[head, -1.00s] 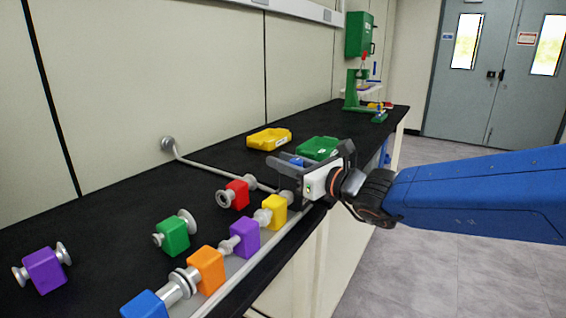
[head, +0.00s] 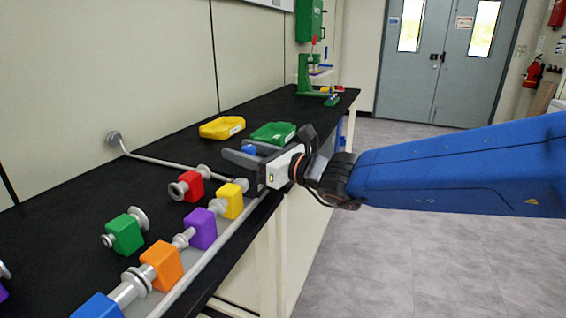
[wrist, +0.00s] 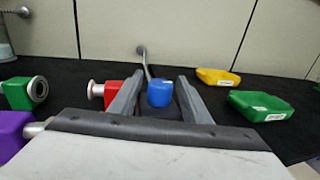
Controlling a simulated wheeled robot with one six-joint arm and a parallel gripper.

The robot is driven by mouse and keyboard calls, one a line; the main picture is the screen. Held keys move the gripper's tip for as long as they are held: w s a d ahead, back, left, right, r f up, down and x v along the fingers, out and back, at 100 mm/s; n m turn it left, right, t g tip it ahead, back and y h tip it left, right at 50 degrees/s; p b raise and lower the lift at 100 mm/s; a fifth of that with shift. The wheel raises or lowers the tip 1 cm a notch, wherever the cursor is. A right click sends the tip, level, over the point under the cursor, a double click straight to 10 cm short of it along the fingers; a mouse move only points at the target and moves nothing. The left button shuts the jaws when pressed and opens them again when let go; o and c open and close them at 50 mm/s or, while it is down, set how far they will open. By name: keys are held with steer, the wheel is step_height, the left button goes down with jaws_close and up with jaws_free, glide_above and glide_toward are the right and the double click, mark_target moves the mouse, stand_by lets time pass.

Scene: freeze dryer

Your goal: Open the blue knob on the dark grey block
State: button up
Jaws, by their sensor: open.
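The blue knob (head: 249,149) shows just above my gripper in the head view, partly covered. In the wrist view the blue knob (wrist: 160,93) stands between the two fingers, nearer the left one, with visible space on both sides. My gripper (head: 238,149) is open, its fingers pointing toward the wall; they also show in the wrist view (wrist: 160,79). The dark grey block is mostly hidden by my gripper and hard to tell from the fingers. I cannot tell whether a finger touches the knob.
A metal pipe (head: 170,167) runs to the wall. Yellow (head: 222,127) and green (head: 273,133) trays stand beyond.

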steer(key=v, duration=1.5)
steer(key=shift+s, duration=0.1)
